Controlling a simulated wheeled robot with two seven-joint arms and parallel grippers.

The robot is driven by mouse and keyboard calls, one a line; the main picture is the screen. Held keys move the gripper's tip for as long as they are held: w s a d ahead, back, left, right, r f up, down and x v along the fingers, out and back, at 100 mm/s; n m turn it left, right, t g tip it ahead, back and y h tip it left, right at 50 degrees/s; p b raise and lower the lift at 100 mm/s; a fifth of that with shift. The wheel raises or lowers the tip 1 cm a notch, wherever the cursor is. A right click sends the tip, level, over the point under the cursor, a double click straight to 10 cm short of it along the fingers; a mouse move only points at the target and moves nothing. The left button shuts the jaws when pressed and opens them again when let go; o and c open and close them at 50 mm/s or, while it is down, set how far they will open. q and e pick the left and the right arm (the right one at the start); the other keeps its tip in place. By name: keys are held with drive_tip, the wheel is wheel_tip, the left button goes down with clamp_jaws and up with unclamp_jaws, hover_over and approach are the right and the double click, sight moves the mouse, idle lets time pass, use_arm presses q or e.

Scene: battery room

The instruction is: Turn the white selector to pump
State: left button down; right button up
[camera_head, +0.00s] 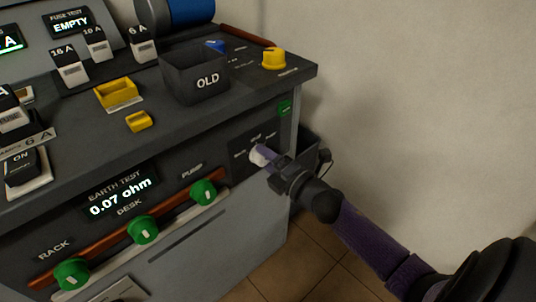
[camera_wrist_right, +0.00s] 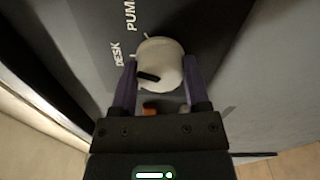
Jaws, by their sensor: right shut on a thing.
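The white selector (camera_head: 257,155) is a round knob on the dark front panel, near the right end of the desk. In the right wrist view its pale face (camera_wrist_right: 161,58) has a short black mark at lower left. The labels DESK and PUM, cut off at the edge, stand to its upper left in that view; the black mark lies on the DESK side, away from PUM. My right gripper (camera_head: 267,161) has its purple fingers on both sides of the knob, shut on it; the fingers also show in the wrist view (camera_wrist_right: 160,72). My left gripper is not in view.
Green knobs labelled RACK (camera_head: 71,273), DESK (camera_head: 143,229) and PUMP (camera_head: 204,191) line the front panel beside an orange-brown bar. The earth test display (camera_head: 121,197) reads 0.07 ohm. The OLD bin (camera_head: 196,82) and a yellow knob (camera_head: 273,58) stand on top. A bare wall is at right.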

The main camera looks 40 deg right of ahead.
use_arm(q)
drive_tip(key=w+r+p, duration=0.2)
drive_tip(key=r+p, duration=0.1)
use_arm(e)
drive_tip(key=m, duration=0.7)
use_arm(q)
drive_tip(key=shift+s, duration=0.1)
use_arm(e)
drive_tip(key=shift+f+m, duration=0.1)
drive_tip(key=shift+m, duration=0.2)
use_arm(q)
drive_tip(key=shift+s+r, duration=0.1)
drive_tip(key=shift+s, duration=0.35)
